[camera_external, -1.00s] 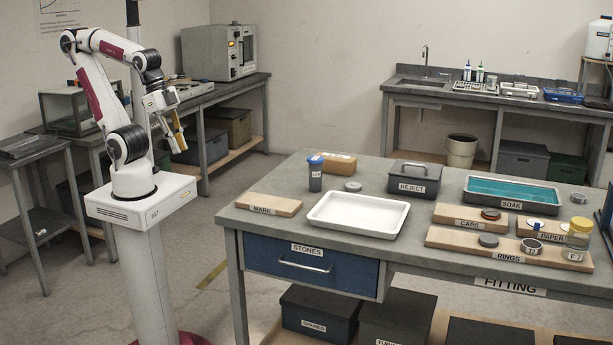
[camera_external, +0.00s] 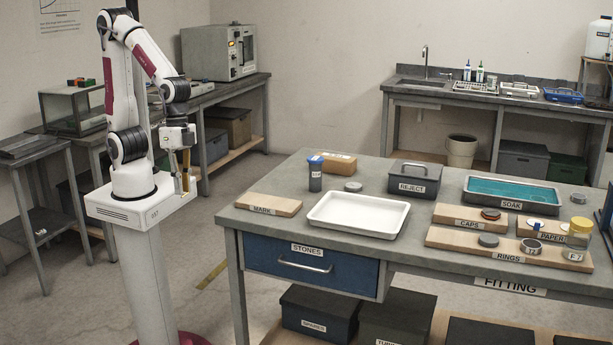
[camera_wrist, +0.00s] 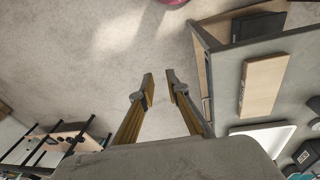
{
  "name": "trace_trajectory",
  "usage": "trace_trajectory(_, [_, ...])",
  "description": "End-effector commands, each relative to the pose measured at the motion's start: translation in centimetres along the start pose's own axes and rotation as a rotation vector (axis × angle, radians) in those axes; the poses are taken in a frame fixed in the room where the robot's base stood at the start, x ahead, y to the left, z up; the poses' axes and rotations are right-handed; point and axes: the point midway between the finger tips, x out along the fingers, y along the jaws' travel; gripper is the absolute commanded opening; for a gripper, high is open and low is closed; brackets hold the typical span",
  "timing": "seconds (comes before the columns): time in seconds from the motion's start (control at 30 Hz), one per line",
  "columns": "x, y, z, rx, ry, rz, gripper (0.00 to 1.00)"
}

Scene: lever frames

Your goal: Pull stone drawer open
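The stone drawer (camera_external: 345,275) is a blue front under the left end of the grey table, labelled STONES. It sits flush in its frame, shut. Its silver bar handle (camera_external: 305,266) runs across the front. My gripper (camera_external: 186,184) points down, well to the left of the table and apart from the drawer and its handle. In the wrist view, the two brownish fingers of my gripper (camera_wrist: 160,80) have a small gap between their tips, with only floor behind. Nothing is held. The drawer's inside is hidden.
The table (camera_external: 255,222) carries a MARK board (camera_external: 269,204), a white tray (camera_external: 358,214), a REJECT box (camera_external: 414,180) and ring and cap boards near its edges. A SPARES box (camera_external: 318,315) stands beneath the drawer. The floor between my arm and the table is clear.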

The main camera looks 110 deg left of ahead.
Motion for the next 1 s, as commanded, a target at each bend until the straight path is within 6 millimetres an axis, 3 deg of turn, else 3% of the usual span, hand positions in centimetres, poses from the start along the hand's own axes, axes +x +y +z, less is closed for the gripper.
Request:
trace_trajectory(0.57, [8.7, 5.3, -6.8, -0.192, 0.006, 0.072, 0.15])
trace_trajectory(1.0, [16.6, 8.3, -12.0, -0.422, 0.072, 0.099, 0.15])
